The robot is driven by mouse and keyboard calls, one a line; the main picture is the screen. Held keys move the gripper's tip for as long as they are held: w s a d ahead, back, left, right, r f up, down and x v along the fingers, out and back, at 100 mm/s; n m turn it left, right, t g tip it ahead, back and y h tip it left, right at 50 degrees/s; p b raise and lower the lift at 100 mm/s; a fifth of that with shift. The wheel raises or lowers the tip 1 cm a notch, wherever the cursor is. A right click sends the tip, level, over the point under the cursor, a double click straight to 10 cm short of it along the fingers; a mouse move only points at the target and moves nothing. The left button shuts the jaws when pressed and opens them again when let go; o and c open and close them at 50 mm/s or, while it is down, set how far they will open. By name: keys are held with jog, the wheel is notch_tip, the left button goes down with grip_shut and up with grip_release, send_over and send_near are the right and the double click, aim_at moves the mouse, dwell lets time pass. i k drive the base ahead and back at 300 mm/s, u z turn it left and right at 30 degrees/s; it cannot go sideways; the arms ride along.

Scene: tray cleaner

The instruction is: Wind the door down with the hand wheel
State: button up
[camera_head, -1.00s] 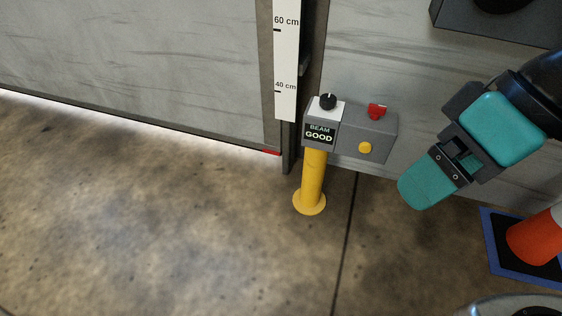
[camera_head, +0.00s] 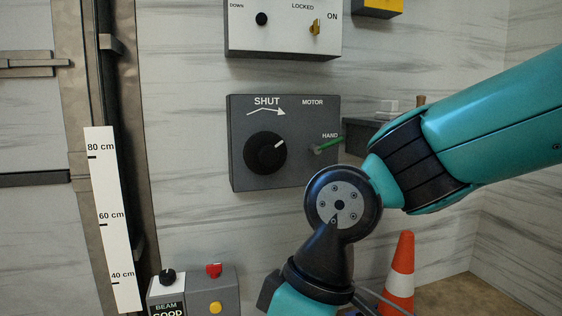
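The hand wheel (camera_head: 265,153) is a round black knob on a grey box (camera_head: 240,180) on the wall. Its white mark points up and right. Above it are the word SHUT and an arrow curving to the right. A green lever (camera_head: 326,146) on the box's right side is by the word HAND, below MOTOR. The door (camera_head: 30,120) fills the left; its lower edge is out of view. My arm comes in from the right, and its wrist hangs below and right of the wheel, apart from it. My gripper's fingers are below the picture.
A white panel (camera_head: 283,42) with a black knob and a brass key switch marked LOCKED and ON is above. A height scale (camera_head: 113,220) stands beside the door. A BEAM GOOD box (camera_head: 225,290) is low left. An orange and white cone (camera_head: 399,275) stands behind my wrist.

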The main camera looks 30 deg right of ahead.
aim_at(265, 153)
jog(key=u, duration=0.05)
jog(key=k, duration=0.15)
jog(key=u, duration=1.4)
jog(key=i, duration=1.15)
jog(key=z, duration=1.95)
